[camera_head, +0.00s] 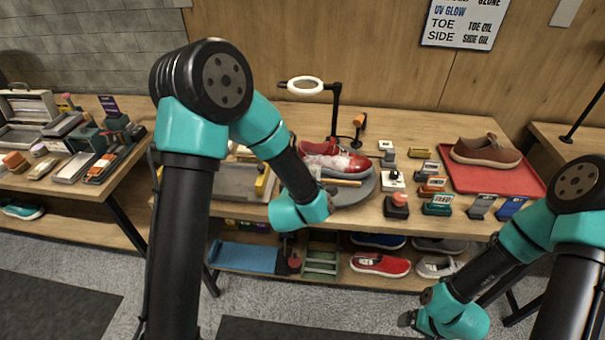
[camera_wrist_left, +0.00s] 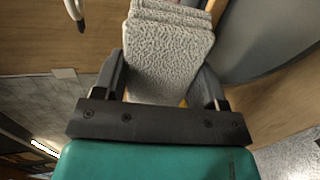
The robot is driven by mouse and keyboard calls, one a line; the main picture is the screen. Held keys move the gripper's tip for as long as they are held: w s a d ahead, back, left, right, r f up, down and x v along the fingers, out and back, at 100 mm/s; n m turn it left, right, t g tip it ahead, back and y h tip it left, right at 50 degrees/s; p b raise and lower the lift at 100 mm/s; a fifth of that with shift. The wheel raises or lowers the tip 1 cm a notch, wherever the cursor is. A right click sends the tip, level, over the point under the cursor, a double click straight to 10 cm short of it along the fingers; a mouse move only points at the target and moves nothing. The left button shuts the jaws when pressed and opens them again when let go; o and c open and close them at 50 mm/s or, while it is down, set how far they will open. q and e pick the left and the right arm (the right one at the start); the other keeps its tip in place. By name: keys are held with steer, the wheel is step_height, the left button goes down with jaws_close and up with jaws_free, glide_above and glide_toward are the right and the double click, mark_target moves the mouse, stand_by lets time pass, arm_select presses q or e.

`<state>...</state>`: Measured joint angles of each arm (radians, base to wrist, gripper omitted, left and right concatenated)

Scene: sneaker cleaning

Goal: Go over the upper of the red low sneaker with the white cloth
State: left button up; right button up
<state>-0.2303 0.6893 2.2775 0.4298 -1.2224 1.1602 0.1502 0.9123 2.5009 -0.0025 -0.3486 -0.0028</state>
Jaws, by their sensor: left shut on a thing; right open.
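The red low sneaker (camera_head: 336,159) sits on a grey round stand (camera_head: 362,187) on the bench, with pale patches on its upper. My left arm reaches in front of the stand and hides part of it. In the left wrist view my left gripper (camera_wrist_left: 165,95) is shut on the white cloth (camera_wrist_left: 168,55), a folded, nubbly pad between its fingers. In the head view the fingers and cloth are mostly hidden by the wrist, just in front of the sneaker. My right gripper (camera_head: 408,319) is open and empty, low in front of the bench at the right.
A ring lamp (camera_head: 306,85) stands behind the sneaker. Several small blocks and brushes crowd the bench to its right, beside a red tray (camera_head: 472,178) with a brown shoe (camera_head: 486,151). Another red shoe (camera_head: 380,264) lies on the lower shelf.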

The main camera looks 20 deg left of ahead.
arm_select(q)
steer(key=shift+s+r, duration=0.15)
steer(key=shift+s, duration=0.35)
steer(key=v, duration=0.3)
stand_by(0.4)
steer(key=shift+w, duration=0.1)
steer(key=w, duration=0.3)
steer(key=shift+w+a+f+h, duration=0.2)
steer(key=shift+w+f+h, duration=0.1)
steer(key=shift+w, duration=0.15)
steer(key=shift+x, duration=2.85)
